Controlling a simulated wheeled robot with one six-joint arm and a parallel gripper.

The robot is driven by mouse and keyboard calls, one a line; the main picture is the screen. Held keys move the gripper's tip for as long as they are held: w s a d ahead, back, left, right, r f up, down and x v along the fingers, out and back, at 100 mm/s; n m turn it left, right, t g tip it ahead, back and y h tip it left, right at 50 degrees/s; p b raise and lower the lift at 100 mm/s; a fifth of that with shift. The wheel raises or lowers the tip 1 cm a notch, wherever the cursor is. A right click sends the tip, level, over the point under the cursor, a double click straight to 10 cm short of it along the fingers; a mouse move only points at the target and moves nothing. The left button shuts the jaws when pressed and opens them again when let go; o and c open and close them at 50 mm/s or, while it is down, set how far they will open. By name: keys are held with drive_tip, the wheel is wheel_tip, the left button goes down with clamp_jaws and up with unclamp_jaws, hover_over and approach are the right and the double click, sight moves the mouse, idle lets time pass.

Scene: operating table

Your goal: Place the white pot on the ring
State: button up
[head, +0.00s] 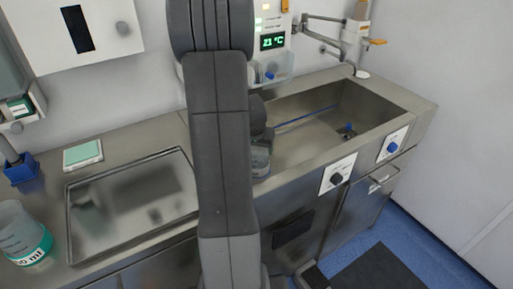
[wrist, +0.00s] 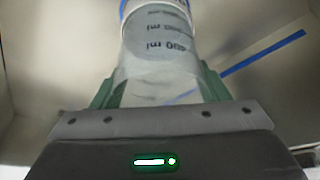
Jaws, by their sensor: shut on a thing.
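My gripper (wrist: 158,90) is shut on a clear, whitish pot (wrist: 158,62) with dark ml markings and a blue band at its far end. Its green fingers press on both sides of the pot. In the head view my arm hides most of the gripper, and part of the pot (head: 261,160) shows just right of the arm, by the sink's front left edge. I cannot make out whether it touches the counter. No ring can be clearly identified in either view.
A steel sink (head: 390,97) with a blue rod (head: 305,117) lies to the right. A steel tray (head: 130,204) lies on the counter left of my arm. A beaker with a teal band (head: 24,236) stands at the left front, near a blue holder (head: 21,170).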

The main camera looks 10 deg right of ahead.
drive_tip(key=o, duration=1)
drive_tip(key=shift+w+d, duration=0.15)
drive_tip(key=shift+w, duration=0.1)
drive_tip(key=shift+d, duration=0.1)
drive_tip(key=shift+s, duration=0.1)
drive_tip(key=shift+s+r+p, duration=0.2)
drive_tip(key=shift+r+p, duration=0.1)
drive_tip(key=shift+p, duration=0.15)
drive_tip(key=shift+p+v, duration=0.35)
drive_tip(key=shift+v, duration=5.55)
